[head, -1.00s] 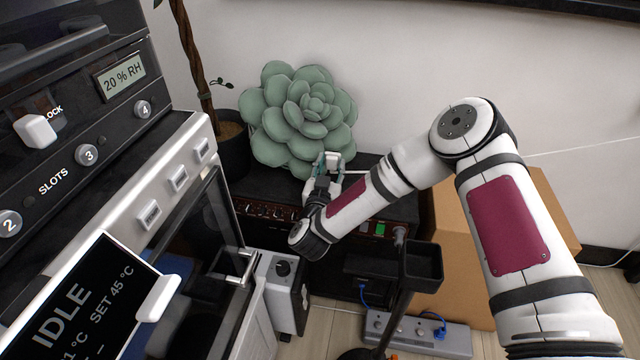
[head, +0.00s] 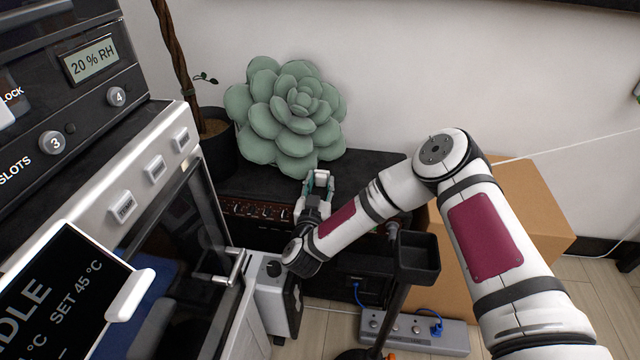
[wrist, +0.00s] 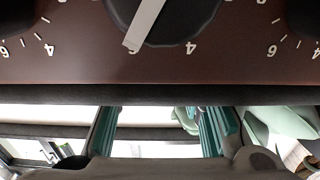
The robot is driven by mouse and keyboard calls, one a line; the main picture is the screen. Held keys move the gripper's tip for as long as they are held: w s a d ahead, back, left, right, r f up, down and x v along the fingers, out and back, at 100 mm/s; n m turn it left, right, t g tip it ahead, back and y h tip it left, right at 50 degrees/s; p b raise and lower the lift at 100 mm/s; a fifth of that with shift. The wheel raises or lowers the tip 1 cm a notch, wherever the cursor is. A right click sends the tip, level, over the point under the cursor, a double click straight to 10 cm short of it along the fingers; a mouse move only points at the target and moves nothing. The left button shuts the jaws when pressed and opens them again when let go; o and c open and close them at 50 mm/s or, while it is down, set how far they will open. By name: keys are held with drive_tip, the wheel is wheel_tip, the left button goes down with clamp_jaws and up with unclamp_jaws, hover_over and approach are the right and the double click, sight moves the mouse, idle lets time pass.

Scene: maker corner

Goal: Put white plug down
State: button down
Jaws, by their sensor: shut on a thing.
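My gripper (head: 319,184) has teal finger pads and is shut on the white plug (head: 321,177), a small pale piece between the fingertips in the head view. The gripper is by the front of a black amplifier cabinet (head: 262,186), in front of the green succulent cushion. I cannot tell whether the plug touches the cabinet top. In the wrist view the two teal fingers (wrist: 160,130) stand apart, and the plug cannot be made out clearly between them. The amplifier's brown panel (wrist: 60,60) with a large dial fills the top of that view.
The succulent cushion (head: 290,115) takes up the cabinet's back. A black stand with a tray (head: 418,250) rises in front of the cabinet. A cardboard box (head: 520,225) is on the right. A power strip (head: 415,333) lies on the floor. A cabinet oven (head: 165,205) stands at the left.

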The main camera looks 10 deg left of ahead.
drive_tip(key=c, duration=1.1)
unclamp_jaws()
drive_tip(key=shift+o, duration=0.2)
drive_tip(key=shift+s+r, duration=0.1)
drive_tip(key=shift+r, duration=0.05)
drive_tip(key=s+p, duration=0.6)
drive_tip(key=s, duration=0.5)
drive_tip(key=shift+s+a, duration=0.2)
drive_tip(key=shift+s, duration=0.15)
